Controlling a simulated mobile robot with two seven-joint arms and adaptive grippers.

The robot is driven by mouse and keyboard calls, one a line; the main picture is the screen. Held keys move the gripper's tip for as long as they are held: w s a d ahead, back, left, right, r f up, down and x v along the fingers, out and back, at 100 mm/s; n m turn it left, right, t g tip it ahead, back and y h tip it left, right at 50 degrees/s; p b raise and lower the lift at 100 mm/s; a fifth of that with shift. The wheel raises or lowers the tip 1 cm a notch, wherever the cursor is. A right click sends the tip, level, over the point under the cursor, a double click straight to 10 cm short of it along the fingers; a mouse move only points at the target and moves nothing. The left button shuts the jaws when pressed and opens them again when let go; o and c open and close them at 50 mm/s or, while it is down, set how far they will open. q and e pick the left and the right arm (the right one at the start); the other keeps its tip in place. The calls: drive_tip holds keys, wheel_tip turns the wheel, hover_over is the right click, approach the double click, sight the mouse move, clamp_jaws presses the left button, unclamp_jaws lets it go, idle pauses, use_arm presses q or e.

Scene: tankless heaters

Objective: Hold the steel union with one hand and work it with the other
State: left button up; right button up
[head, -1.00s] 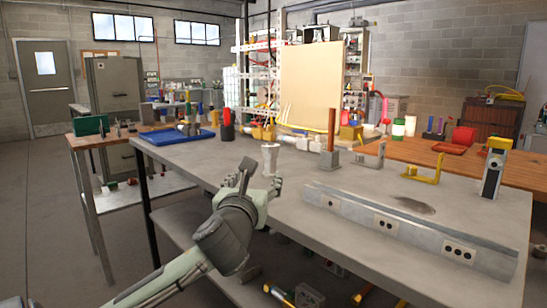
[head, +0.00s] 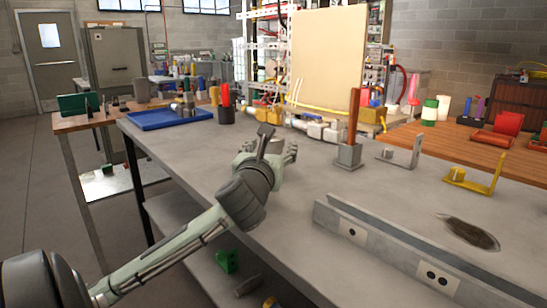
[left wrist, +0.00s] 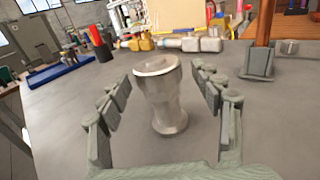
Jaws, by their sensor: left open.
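A silvery metal fitting (left wrist: 160,95), which looks like the steel union, stands upright on the grey workbench (head: 165,150), wide at the top and narrower below. In the left wrist view it is between the spread fingers of my left gripper (head: 278,144), with a gap on both sides. In the head view my gripper hides it. My left gripper is open and low over the bench. My right gripper is not in view.
A blue tray (head: 170,119) with metal parts lies at the bench's far left. A red-and-black bottle (head: 225,104), yellow-and-steel piping (head: 318,128) and a holder with a brown bar (head: 350,152) stand behind. A grey outlet strip (head: 400,248) runs along the front right.

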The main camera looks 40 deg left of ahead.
use_arm(q)
drive_tip(key=x, duration=0.5)
drive_tip(key=shift+w+a, duration=0.2)
clamp_jaws()
idle(0.3)
